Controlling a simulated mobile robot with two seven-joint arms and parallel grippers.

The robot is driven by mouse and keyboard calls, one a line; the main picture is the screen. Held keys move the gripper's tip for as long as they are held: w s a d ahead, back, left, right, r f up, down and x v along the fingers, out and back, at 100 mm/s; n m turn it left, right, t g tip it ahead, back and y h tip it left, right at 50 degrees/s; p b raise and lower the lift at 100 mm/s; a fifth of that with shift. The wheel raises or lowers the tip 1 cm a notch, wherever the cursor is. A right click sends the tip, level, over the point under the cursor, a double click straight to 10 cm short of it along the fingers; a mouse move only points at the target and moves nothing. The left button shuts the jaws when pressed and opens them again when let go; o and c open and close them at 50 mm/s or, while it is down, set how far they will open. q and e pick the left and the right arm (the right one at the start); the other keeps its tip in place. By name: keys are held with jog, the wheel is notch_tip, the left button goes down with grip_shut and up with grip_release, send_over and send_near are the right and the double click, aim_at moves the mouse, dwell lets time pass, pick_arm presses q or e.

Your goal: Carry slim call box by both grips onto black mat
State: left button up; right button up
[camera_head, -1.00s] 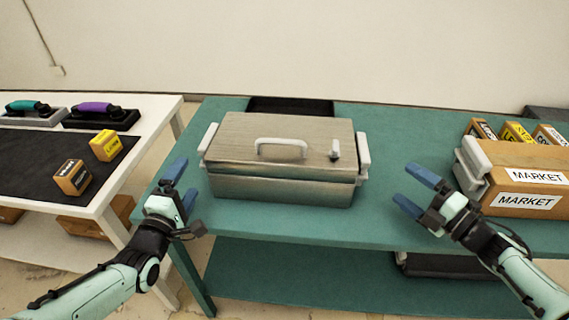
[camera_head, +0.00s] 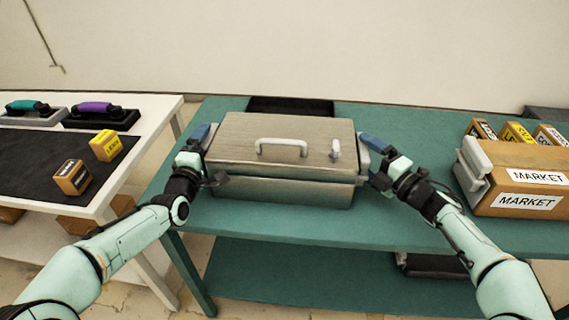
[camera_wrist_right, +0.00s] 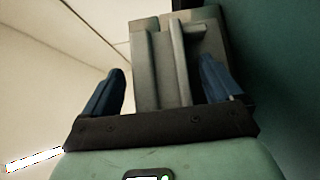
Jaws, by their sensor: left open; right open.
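The slim call box (camera_head: 275,150), a wood-grained grey case with a pale top handle, sits on the green table (camera_head: 290,225). My left gripper (camera_head: 200,148) is open at the box's left side grip, which is mostly hidden behind it. My right gripper (camera_head: 376,152) is open at the right side grip (camera_head: 363,158). In the right wrist view that grip (camera_wrist_right: 165,70) lies between the two blue fingers, with gaps beside it. The black mat (camera_head: 35,165) lies on the white table to the left.
Two small boxes, a brown one (camera_head: 73,177) and a yellow-topped one (camera_head: 106,145), stand on the mat's right part. Teal-handled (camera_head: 35,110) and purple-handled (camera_head: 100,115) items sit behind it. A MARKET box (camera_head: 520,180) stands at the right. A gap separates the tables.

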pick_arm(q)
grip_shut()
pick_arm(e)
grip_shut()
